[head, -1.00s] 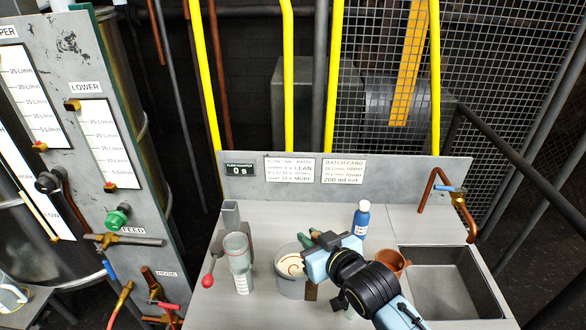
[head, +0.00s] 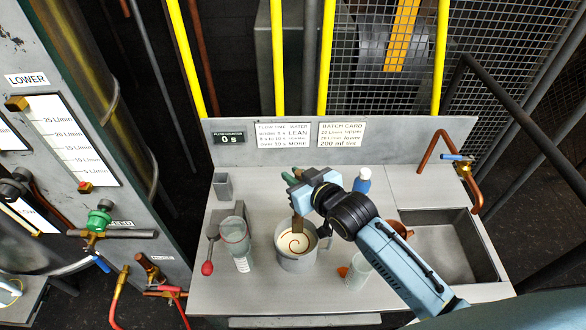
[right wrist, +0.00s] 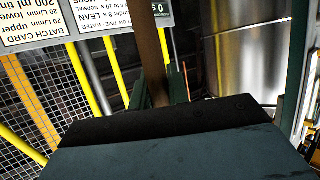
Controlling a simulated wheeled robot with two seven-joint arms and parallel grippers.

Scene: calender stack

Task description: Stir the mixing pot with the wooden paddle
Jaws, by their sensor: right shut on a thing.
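The mixing pot (head: 297,263) is a grey vessel standing on the grey bench, with cream contents and a reddish-brown swirl on the surface. My right gripper (head: 291,178) is above and behind the pot, shut on the brown wooden paddle (head: 297,224). The paddle hangs down from the gripper, its lower end at the pot's opening; I cannot tell how deep it reaches. In the right wrist view the paddle (right wrist: 149,45) shows as a brown bar beyond the dark gripper body. My left gripper is not in view.
A clear measuring cup (head: 235,240) and a red-knobbed lever (head: 207,267) are left of the pot. A second clear cup (head: 357,272), a brown cup (head: 397,231) and a blue bottle (head: 362,181) are to its right. The sink (head: 450,250) is farther right.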

